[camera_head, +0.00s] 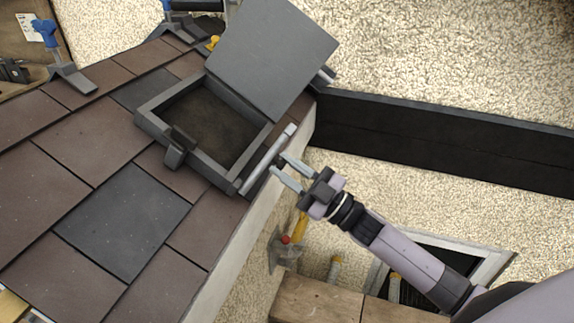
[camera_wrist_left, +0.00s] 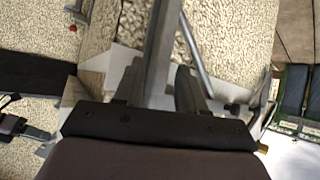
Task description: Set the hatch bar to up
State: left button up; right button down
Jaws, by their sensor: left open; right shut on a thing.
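The roof hatch has a dark lid (camera_head: 272,60) that stands raised above its square frame (camera_head: 150,125). The light grey hatch bar (camera_head: 268,158) runs along the right side of the frame, slanting from lower left to upper right. My right gripper (camera_head: 280,165) comes from the lower right and is shut on the bar near its middle. The fingertips partly blend with the bar.
Brown roof tiles (camera_head: 95,145) and a dark tile (camera_head: 125,220) lie left of the hatch. A blue-handled tool (camera_head: 60,60) is at the upper left. A dark beam (camera_head: 440,140) crosses the pebbled wall at right. A wooden box (camera_head: 315,300) is below.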

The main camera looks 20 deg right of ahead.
jog(key=shift+s+a+r+n+t+h, duration=0.15)
jog(key=shift+s+r+n+t+h, duration=0.2)
jog(key=shift+s+n, duration=0.3)
jog(key=c, duration=0.9)
grip_release()
jog(key=shift+r, duration=0.1)
jog(key=shift+c, duration=0.2)
jog(key=v, duration=0.7)
